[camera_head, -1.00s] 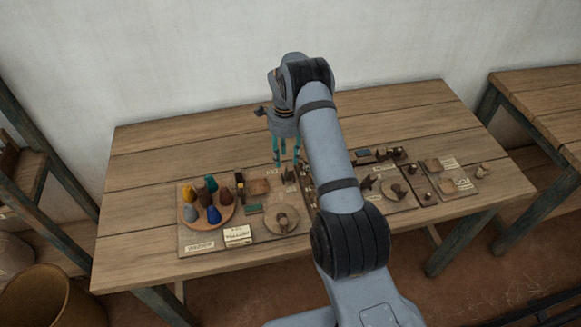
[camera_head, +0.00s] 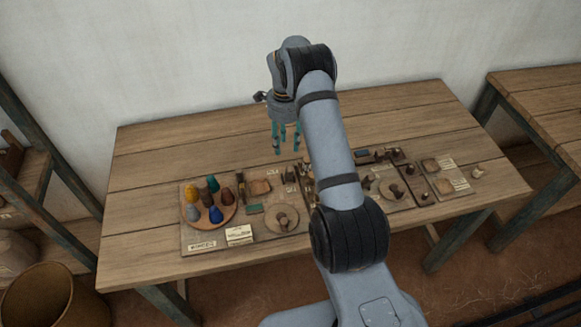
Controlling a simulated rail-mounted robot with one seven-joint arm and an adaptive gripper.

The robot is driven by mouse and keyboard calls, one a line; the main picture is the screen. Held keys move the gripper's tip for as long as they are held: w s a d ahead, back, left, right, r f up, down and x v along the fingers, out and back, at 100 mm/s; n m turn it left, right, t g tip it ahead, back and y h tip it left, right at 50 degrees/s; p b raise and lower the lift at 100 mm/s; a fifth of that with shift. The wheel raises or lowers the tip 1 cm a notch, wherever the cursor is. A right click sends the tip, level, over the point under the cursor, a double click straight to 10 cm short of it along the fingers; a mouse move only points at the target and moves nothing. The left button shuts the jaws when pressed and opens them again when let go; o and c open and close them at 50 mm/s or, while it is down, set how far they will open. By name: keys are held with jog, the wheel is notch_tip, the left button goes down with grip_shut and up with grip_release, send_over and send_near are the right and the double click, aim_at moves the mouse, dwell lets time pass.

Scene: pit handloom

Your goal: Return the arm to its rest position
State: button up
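My gripper (camera_head: 286,148) points down above the back middle of the wooden table (camera_head: 160,150), with its teal fingers apart. I see nothing between the fingers. The fingertips appear to be above the tabletop, behind the laid-out boards. My arm reaches from the front right of the picture and hides the middle of the table.
The left board holds a round tray (camera_head: 231,217) of several coloured cones, a round wooden piece (camera_head: 282,219) and a white card (camera_head: 239,233). More boards with small parts (camera_head: 446,179) lie to the right. A basket (camera_head: 52,296) stands front left; a second table (camera_head: 545,95) stands right.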

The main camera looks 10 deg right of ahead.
jog(key=shift+f, duration=0.1)
notch_tip(320, 180, down, 7)
jog(key=b, duration=0.3)
jog(key=shift+w+r, duration=0.25)
jog(key=shift+r, duration=0.15)
jog(key=shift+w+p, duration=0.15)
jog(key=shift+p, duration=0.15)
